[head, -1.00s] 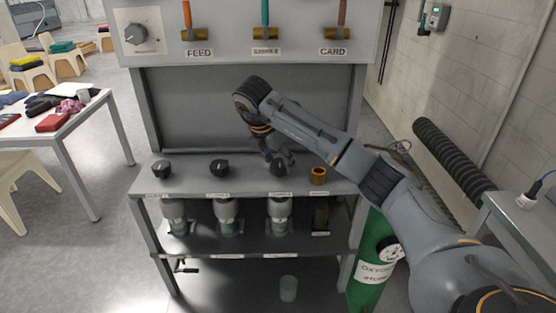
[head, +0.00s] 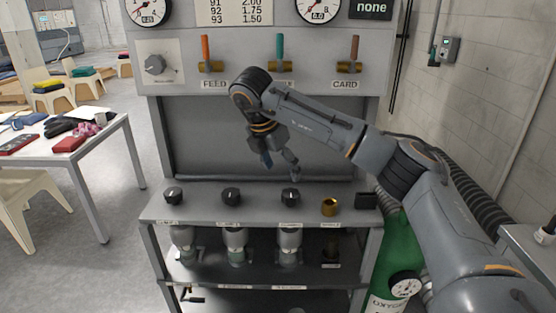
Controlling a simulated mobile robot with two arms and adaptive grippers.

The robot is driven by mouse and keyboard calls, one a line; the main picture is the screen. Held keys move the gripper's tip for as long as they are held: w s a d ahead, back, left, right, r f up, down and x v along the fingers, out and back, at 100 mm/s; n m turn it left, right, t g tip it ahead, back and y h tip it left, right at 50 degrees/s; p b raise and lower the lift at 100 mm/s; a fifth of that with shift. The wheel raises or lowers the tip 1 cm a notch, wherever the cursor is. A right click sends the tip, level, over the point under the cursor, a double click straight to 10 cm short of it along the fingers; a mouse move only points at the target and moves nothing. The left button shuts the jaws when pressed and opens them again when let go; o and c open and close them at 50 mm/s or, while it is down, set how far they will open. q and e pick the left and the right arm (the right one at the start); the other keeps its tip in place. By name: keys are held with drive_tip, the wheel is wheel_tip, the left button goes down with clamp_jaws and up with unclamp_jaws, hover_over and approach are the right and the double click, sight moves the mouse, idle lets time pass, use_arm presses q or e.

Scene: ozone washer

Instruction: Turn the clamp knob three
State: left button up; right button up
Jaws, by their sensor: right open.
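Three black knobs stand in a row along the front of the grey bench top (head: 190,212): a left knob (head: 173,195), a middle knob (head: 231,197) and a third knob (head: 291,196). Each has a small label below, too small to read surely. My right gripper (head: 281,168) is open and empty, above and slightly behind the third knob, with its fingers pointing down. A gap shows between the fingers and the knob. The third knob is in full view. My left gripper is not in view.
A brass fitting (head: 330,206) stands right of the third knob. Above are coloured levers (head: 280,52), gauges (head: 317,8) and a panel dial (head: 155,64). Glass-like canisters (head: 289,245) hang below the bench. A green oxygen cylinder (head: 399,250) stands at the right.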

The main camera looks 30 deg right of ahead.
drive_tip(key=shift+v, duration=1.25)
drive_tip(key=shift+a, duration=0.1)
